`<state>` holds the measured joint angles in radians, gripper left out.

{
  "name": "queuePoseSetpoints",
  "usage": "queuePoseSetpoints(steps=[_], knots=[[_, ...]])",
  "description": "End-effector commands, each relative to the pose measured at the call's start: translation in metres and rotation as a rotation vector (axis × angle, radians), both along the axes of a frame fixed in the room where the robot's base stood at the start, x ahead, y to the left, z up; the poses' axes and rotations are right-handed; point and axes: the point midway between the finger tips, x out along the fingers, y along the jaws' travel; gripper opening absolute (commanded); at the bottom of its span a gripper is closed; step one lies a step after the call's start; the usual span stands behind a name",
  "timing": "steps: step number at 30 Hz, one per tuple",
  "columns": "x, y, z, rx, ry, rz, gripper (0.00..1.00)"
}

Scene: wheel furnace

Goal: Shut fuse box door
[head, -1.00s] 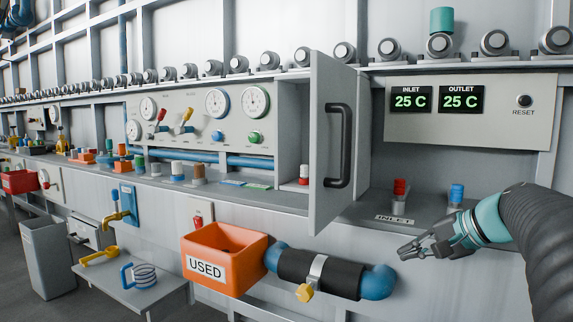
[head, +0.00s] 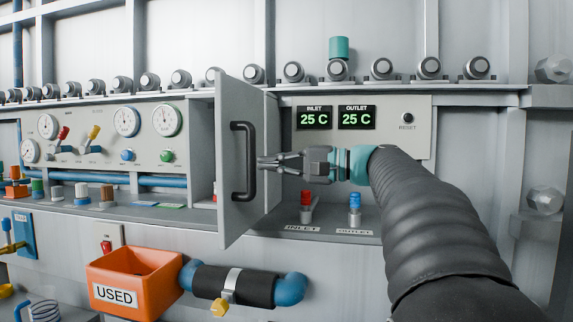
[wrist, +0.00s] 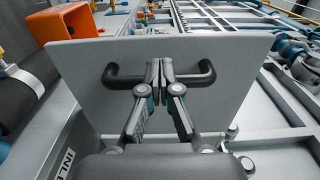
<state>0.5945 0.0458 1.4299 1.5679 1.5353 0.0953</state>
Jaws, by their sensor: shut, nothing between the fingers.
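The fuse box door (head: 228,110) is grey and stands open, jutting out from the wall toward me. Its black bar handle (head: 237,162) is on the face turned to my gripper. My gripper (head: 262,162) is shut and empty, with its tips at the right of the handle in the head view. In the wrist view my gripper (wrist: 159,72) points at the door (wrist: 220,105) and covers the middle of the handle (wrist: 198,75). I cannot tell whether the tips touch it. The fuse box opening (head: 203,140) shows left of the door, mostly hidden.
A display panel (head: 388,137) is behind my arm. A red knob (head: 307,198) and a blue knob (head: 355,201) stand on the ledge below my gripper. An orange bin (head: 135,275) and a pipe with a black sleeve (head: 247,288) are below the door.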

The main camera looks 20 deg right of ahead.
Motion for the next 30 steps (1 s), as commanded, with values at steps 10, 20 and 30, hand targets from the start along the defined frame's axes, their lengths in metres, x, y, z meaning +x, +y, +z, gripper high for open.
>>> queuePoseSetpoints(steps=[10, 20, 30], knots=[[0.035, 0.046, 0.000, 0.000, 0.000, -0.003, 0.00], [0.046, 0.060, 0.000, -0.001, 0.001, -0.006, 0.00], [0.047, 0.063, 0.000, 0.000, 0.000, -0.008, 0.00]])
